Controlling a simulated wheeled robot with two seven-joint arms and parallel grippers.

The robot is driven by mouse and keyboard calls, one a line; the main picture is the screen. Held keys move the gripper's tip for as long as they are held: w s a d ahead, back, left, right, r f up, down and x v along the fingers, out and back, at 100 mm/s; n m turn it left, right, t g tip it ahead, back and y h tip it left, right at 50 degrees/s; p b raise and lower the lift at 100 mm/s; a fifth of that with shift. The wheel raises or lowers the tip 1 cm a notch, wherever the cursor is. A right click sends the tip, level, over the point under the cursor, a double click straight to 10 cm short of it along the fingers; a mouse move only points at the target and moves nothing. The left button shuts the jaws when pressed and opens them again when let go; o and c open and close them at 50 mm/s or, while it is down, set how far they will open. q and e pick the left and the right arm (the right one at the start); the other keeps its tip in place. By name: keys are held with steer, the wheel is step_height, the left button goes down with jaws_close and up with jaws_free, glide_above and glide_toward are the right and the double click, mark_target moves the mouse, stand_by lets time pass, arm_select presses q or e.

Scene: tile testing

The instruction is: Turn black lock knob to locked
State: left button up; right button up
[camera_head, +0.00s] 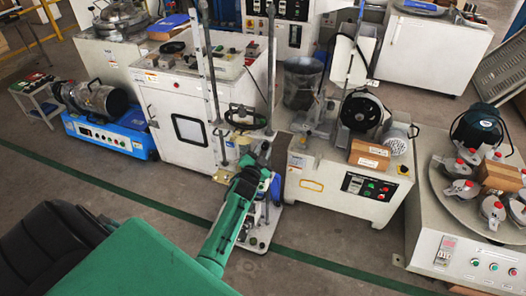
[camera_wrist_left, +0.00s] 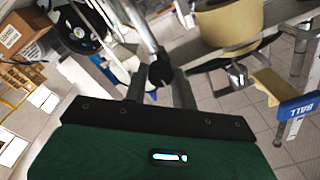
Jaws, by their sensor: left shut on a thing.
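The black lock knob (camera_wrist_left: 160,73) sits on a slim grey metal post (camera_wrist_left: 140,28) in the left wrist view. The two dark fingers of my left gripper (camera_wrist_left: 160,86) are on either side of it, shut on it. In the head view my left gripper (camera_head: 257,158) is at the front of the tall-post test stand, with the green arm reaching in from below. The knob cannot be made out clearly there, and the fingers hide part of it. Whether it stands at locked cannot be read. My right gripper is in neither view.
A black handwheel (camera_head: 243,117) is just behind my gripper. A white cabinet (camera_head: 188,118) stands to the left and a machine with a cardboard box (camera_head: 370,154) to the right. In the wrist view a blue bracket marked BALL (camera_wrist_left: 298,106) is at the right. Open floor lies in front.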

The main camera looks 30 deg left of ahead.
arm_select(q)
steer(key=shift+m, duration=0.7)
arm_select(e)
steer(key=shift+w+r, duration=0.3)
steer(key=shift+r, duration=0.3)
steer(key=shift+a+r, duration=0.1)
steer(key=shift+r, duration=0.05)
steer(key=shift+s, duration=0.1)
arm_select(q)
steer(key=o, duration=1)
steer(key=v, duration=1.4)
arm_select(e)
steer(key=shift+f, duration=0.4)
arm_select(q)
steer(key=shift+w, duration=0.1)
